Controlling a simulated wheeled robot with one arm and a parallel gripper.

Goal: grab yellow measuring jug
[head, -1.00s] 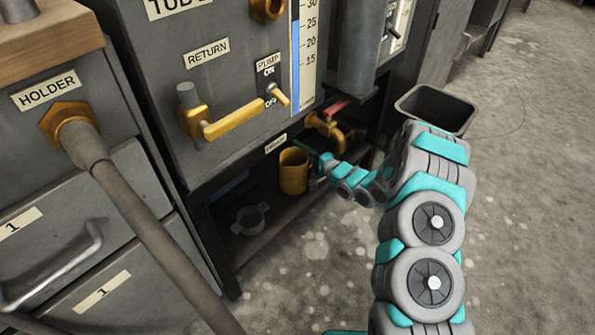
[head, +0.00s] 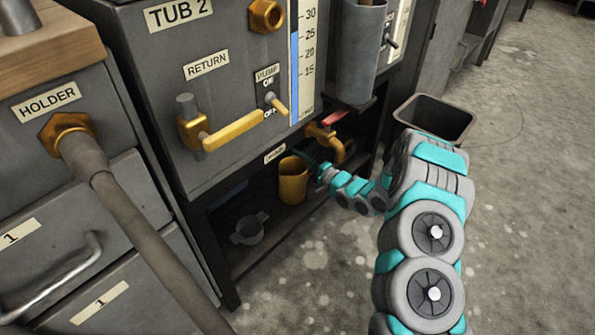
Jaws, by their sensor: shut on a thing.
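The yellow measuring jug (head: 292,181) is upright in the low open shelf under the tub cabinet. It is below and left of the brass tap with the red handle. My gripper (head: 315,173) is at the jug's right side and is shut on it. The fingertips are small and partly hidden, so the exact grip point is hard to see. I cannot tell whether the jug's base touches the shelf.
A grey two-handled pot (head: 249,229) stands on the shelf left of the jug. The brass tap (head: 336,146) is close above my wrist. A grey bin (head: 434,117) stands to the right. A thick hose (head: 135,215) crosses the left front. The floor at right is clear.

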